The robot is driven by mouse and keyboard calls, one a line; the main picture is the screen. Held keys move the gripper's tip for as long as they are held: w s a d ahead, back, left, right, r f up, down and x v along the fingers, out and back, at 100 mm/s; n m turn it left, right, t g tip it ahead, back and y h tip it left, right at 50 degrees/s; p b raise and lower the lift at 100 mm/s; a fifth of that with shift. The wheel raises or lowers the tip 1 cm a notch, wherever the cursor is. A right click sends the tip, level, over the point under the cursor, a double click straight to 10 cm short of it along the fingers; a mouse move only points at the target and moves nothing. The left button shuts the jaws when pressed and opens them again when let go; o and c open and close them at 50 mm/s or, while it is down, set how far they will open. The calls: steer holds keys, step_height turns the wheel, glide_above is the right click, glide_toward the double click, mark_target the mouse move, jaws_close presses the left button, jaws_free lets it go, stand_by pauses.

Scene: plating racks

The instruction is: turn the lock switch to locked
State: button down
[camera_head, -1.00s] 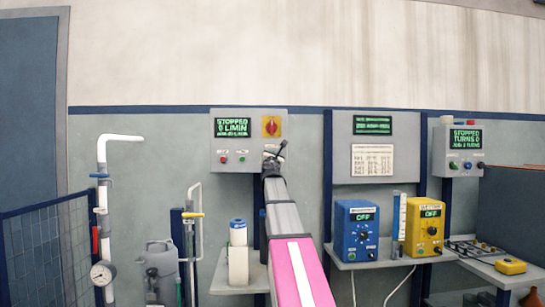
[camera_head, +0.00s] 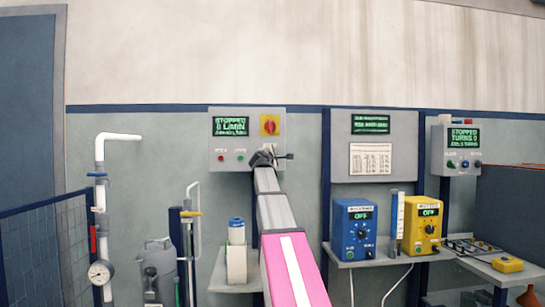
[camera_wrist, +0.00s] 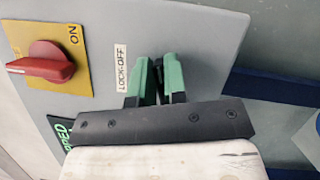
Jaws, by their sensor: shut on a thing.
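The grey control panel (camera_head: 247,170) hangs on the wall, with a green-lit display reading STOPPED and a red rotary switch (camera_head: 269,126) on a yellow plate. In the wrist view, the red rotary switch (camera_wrist: 42,64) is at the left beside the word ON. A white LOCK-OFF label (camera_wrist: 120,66) sits next to my gripper's green fingers. My gripper (camera_wrist: 157,76) is at the panel face, shut on the lock switch. The fingers hide nearly all of that switch, so its position cannot be read. In the head view, my gripper (camera_head: 268,156) is at the panel's lower right.
Blue (camera_head: 354,235) and yellow (camera_head: 421,225) units stand on a shelf to the right. A white container (camera_head: 237,262) stands on a shelf below the panel. Pipes with a gauge (camera_head: 100,273) and a mesh fence are at the left.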

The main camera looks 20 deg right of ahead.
steer(key=shift+f+m+g, duration=0.15)
steer(key=shift+m+g, duration=0.45)
steer(key=shift+m, duration=1)
steer(key=c, duration=1.2)
jaws_free()
steer(key=shift+o, duration=0.2)
steer(key=v, duration=1)
steer(key=shift+s, duration=0.45)
steer(key=shift+a, duration=0.15)
